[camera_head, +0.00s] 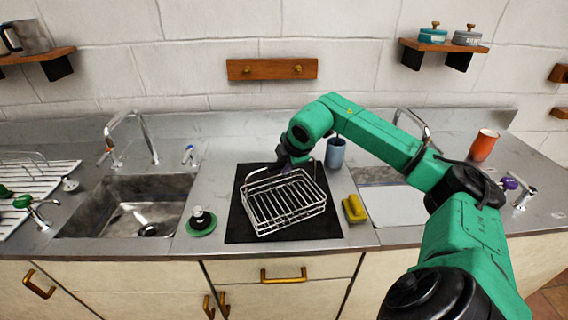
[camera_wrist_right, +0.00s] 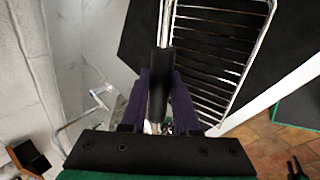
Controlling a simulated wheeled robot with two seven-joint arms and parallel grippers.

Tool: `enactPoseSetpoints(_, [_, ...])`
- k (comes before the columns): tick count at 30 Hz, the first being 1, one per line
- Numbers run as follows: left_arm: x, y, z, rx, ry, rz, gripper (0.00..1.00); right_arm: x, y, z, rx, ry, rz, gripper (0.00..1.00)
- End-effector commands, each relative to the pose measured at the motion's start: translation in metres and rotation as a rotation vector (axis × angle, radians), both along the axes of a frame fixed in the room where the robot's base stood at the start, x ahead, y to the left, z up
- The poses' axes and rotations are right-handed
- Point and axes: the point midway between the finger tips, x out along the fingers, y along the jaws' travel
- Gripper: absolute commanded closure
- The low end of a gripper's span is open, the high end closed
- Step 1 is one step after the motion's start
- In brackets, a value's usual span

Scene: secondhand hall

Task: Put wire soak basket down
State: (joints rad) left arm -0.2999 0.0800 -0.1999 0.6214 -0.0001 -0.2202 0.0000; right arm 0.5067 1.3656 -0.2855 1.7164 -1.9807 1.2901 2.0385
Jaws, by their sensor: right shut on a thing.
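The wire soak basket (camera_head: 287,205) is a silver wire frame over the black mat (camera_head: 238,225) on the steel counter. It looks level, and I cannot tell whether its underside touches the mat. My right gripper (camera_head: 284,165) is at the basket's far side, shut on its dark handle (camera_wrist_right: 158,85). In the right wrist view the purple fingers stand either side of that handle, and the basket wires (camera_wrist_right: 215,45) run beyond it.
A sink (camera_head: 85,220) with a tall faucet lies left. A green-based brush (camera_head: 201,222) and a yellow sponge (camera_head: 354,208) flank the mat. A blue-grey cup (camera_head: 335,153) stands behind the basket's right side. A second basin (camera_head: 395,205) lies partly behind my arm.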

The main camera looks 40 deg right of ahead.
Motion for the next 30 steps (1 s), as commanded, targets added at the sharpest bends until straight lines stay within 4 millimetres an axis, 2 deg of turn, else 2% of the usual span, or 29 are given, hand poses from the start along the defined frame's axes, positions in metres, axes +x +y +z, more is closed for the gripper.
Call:
enactPoseSetpoints(1, [0.0, 0.0, 0.0, 0.0, 0.0, 0.0, 0.5, 0.0, 0.0, 0.0, 0.0, -0.001, 0.0, 1.0])
enactPoseSetpoints(2, [0.0, 0.0, 0.0, 0.0, 0.0, 0.0, 0.5, 0.0, 0.0, 0.0, 0.0, 0.001, 0.0, 0.67])
enactPoseSetpoints(3, [0.0, 0.0, 0.0, 0.0, 0.0, 0.0, 0.5, 0.0, 0.0, -0.001, 0.0, 0.001, 0.0, 0.52])
enactPoseSetpoints(4, [0.0, 0.0, 0.0, 0.0, 0.0, 0.0, 0.5, 0.0, 0.0, 0.0, 0.0, 0.001, 0.0, 0.41])
enactPoseSetpoints(13, [0.0, 0.0, -0.001, 0.0, 0.0, 0.0, 0.5, 0.0, 0.0, 0.0, -0.001, 0.001, -0.001, 0.41])
enactPoseSetpoints(17, [0.0, 0.0, -0.007, 0.0, 0.0, 0.0, 0.5, -0.006, 0.0, 0.008, -0.001, -0.001, -0.002, 0.41])
enactPoseSetpoints(23, [0.0, 0.0, -0.026, 0.0, 0.0, 0.0, 0.5, -0.034, 0.008, 0.049, -0.007, -0.003, 0.0, 0.41])
enactPoseSetpoints(27, [0.0, 0.0, -0.027, 0.0, 0.001, 0.0, 0.5, -0.053, 0.013, 0.081, -0.002, -0.002, -0.001, 0.41])
enactPoseSetpoints(30, [0.0, 0.0, -0.027, 0.0, 0.001, 0.0, 0.5, -0.061, 0.016, 0.095, 0.0, 0.0, -0.001, 0.41])
